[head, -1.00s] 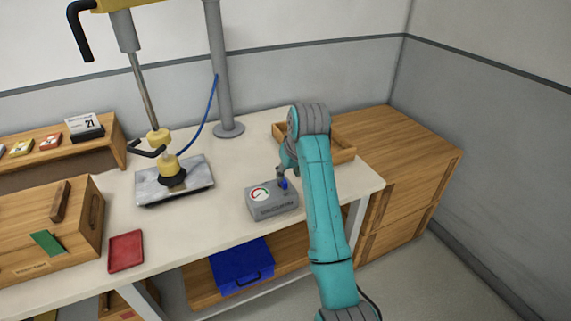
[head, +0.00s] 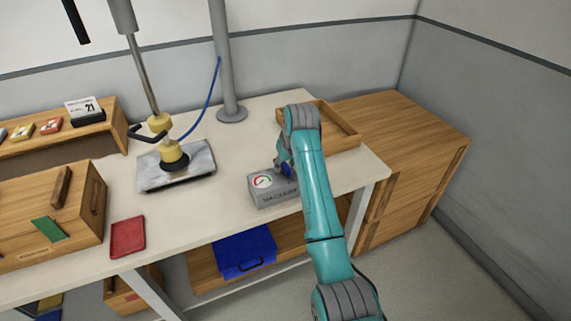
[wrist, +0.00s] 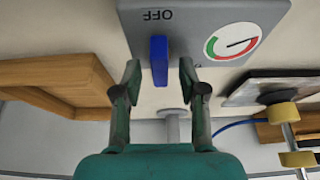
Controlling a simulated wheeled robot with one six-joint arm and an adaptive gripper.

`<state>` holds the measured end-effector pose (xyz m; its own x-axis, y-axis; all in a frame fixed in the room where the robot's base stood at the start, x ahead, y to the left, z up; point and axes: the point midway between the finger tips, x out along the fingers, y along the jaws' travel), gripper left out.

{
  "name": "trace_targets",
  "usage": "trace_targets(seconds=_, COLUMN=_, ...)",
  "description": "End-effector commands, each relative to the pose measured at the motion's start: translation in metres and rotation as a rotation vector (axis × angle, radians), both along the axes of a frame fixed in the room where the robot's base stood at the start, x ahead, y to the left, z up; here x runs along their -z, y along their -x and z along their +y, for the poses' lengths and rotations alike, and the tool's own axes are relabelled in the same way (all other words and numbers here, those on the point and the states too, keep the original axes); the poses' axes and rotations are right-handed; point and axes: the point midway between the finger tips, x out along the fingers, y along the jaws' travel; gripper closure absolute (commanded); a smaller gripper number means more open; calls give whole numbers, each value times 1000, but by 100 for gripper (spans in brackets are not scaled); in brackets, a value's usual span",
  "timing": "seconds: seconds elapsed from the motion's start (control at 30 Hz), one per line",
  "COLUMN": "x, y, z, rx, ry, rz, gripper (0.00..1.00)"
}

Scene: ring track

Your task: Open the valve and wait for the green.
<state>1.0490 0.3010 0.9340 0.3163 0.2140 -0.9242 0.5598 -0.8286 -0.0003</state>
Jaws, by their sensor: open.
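A grey valve box (head: 270,198) marked VACUUM stands near the table's front edge. The blue valve handle (wrist: 159,60) on it points straight towards my gripper in the wrist view, below the upside-down word OFF. My gripper (wrist: 160,75) is open, with one finger on each side of the handle and a gap on both sides. In the head view my gripper (head: 282,165) partly hides the handle. The round gauge (wrist: 232,36) beside the handle has a green arc on the left and red in the wrist view. Its needle points right, away from the green.
A wooden tray (head: 345,146) lies behind my arm on the table. A metal plate (head: 205,182) under a hanging lifting tool (head: 172,156) stands left of the box. A post (head: 220,60), red tray (head: 127,237) and wooden crate (head: 85,225) are also there.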

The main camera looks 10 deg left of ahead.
Motion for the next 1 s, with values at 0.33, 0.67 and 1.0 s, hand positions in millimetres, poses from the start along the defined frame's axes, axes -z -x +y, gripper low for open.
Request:
trace_targets(seconds=0.33, x=4, y=-1, z=1, rx=0, ry=-1, rz=-1, gripper=58)
trace_targets(seconds=0.67, x=4, y=-1, z=1, rx=0, ry=-1, rz=-1, gripper=100)
trace_targets(seconds=1.0, x=4, y=-1, z=1, rx=68, ry=1, rz=-2, gripper=100)
